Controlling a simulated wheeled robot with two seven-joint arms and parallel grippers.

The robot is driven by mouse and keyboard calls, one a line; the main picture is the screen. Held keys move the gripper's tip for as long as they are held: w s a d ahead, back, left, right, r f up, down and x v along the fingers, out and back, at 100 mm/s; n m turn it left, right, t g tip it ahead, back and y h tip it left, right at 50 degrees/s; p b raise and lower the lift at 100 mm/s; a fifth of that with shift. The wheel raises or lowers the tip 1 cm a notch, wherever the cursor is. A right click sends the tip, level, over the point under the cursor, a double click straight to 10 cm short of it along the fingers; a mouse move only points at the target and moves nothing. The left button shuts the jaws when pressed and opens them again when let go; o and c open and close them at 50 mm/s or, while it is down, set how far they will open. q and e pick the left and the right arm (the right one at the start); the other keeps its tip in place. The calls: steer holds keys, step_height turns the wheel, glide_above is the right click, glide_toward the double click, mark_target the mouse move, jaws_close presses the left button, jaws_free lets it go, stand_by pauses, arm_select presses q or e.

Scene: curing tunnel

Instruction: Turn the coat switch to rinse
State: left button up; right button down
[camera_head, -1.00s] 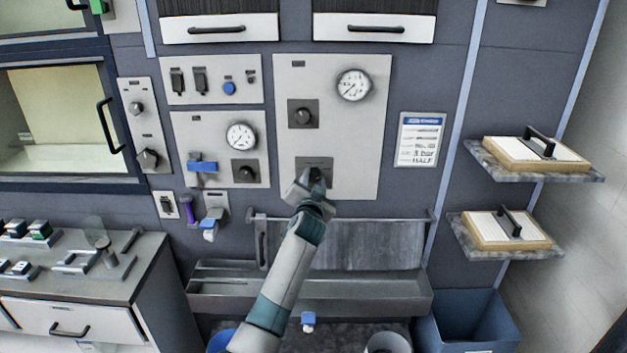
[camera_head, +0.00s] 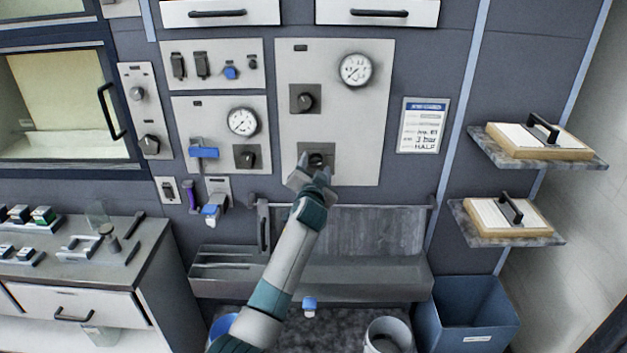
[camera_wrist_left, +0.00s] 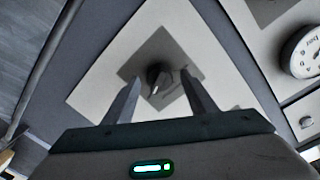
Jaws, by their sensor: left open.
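A dark round knob (camera_head: 316,160) on a square dark plate sits low on the tall pale panel (camera_head: 350,125) with a gauge. Its label is too small to read, so I cannot confirm it is the coat switch. My left gripper (camera_head: 316,171) is open just in front of this knob. In the left wrist view the knob (camera_wrist_left: 157,76) shows beyond and between the two open fingertips (camera_wrist_left: 164,86), with a light pointer mark on its face. The fingers look apart from it. A similar upper knob (camera_head: 305,99) is on the same panel. My right gripper is not in view.
A smaller panel (camera_head: 220,108) to the left carries a gauge, a blue lever (camera_head: 203,152) and another knob (camera_head: 246,157). A metal trough (camera_head: 370,277) lies below. Two shelves with boards (camera_head: 508,221) stick out at the right. A notice (camera_head: 423,125) hangs beside the panel.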

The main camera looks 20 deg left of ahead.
arm_select(q)
steer(key=b+v, duration=0.4)
steer(key=v, duration=1.3)
steer(key=shift+b, duration=0.4)
steer(key=shift+s, duration=0.1)
